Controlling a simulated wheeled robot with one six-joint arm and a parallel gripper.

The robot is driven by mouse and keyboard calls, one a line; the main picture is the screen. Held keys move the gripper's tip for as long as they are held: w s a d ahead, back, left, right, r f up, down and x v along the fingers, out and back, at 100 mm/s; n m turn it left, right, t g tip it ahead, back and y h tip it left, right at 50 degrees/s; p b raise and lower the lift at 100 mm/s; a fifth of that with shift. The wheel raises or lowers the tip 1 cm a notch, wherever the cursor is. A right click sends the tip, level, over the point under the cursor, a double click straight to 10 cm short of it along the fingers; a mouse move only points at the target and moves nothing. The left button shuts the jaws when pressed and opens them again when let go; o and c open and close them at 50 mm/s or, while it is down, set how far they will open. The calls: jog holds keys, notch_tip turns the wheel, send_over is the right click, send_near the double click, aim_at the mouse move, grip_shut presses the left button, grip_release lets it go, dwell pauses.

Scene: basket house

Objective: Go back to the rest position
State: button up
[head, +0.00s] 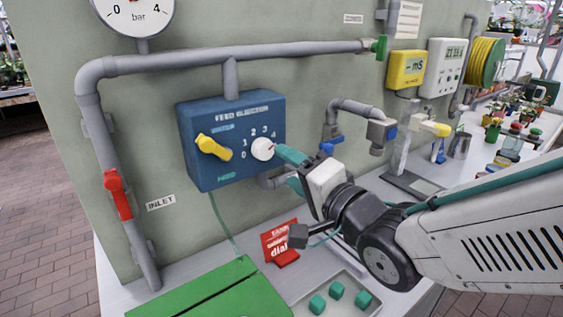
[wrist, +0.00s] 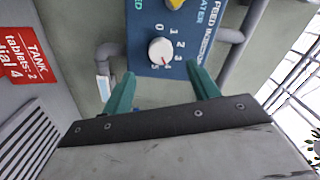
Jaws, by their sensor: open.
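My gripper (head: 291,170) is open and empty, with its green fingers close in front of the blue feed injector box (head: 196,120). In the wrist view, the fingertips (wrist: 160,72) sit apart, just below the white dial (wrist: 160,50), with nothing between them. The dial's red mark appears to point near 4. In the head view, the dial (head: 262,149) is just left of the upper fingertip. I cannot tell whether they touch. A yellow selector handle (head: 213,147) is left of the dial.
A red sign (head: 281,242) reading tablets 2, dial 4 stands on the bench below. Green cubes (head: 337,290) lie in a tray, beside a green panel (head: 215,294). Pipes, a red valve handle (head: 117,194) and a blue-handled tap (head: 331,139) surround the box.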

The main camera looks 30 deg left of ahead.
jog(key=shift+s+d, duration=0.1)
jog(key=shift+d, duration=0.1)
dwell(0.4)
notch_tip(320, 180, down, 7)
jog(key=d+n+h, duration=0.2)
jog(key=n+h, duration=0.1)
jog(key=h, duration=0.1)
jog(key=w+d+f+n+g+h, duration=0.1)
jog(key=d+f+h, duration=0.15)
jog(key=d, duration=0.45)
jog(key=d+f+n+g+h, duration=0.1)
jog(key=d+f+h, duration=0.1)
jog(key=d+h, duration=0.35)
jog(key=s+d+r+m+g+h, duration=0.1)
jog(key=s+d, duration=0.3)
jog(key=d, duration=0.6)
jog(key=s+d+r+m+g+h, duration=0.1)
jog(key=s+d, duration=0.4)
jog(key=d, duration=0.5)
jog(key=s+d+r+m+g+h, duration=0.1)
jog(key=s+d+r, duration=0.3)
jog(key=d, duration=0.7)
jog(key=shift+s+m+g+h, duration=0.3)
jog(key=shift+s+g+h, duration=0.25)
jog(key=shift+g, duration=0.35)
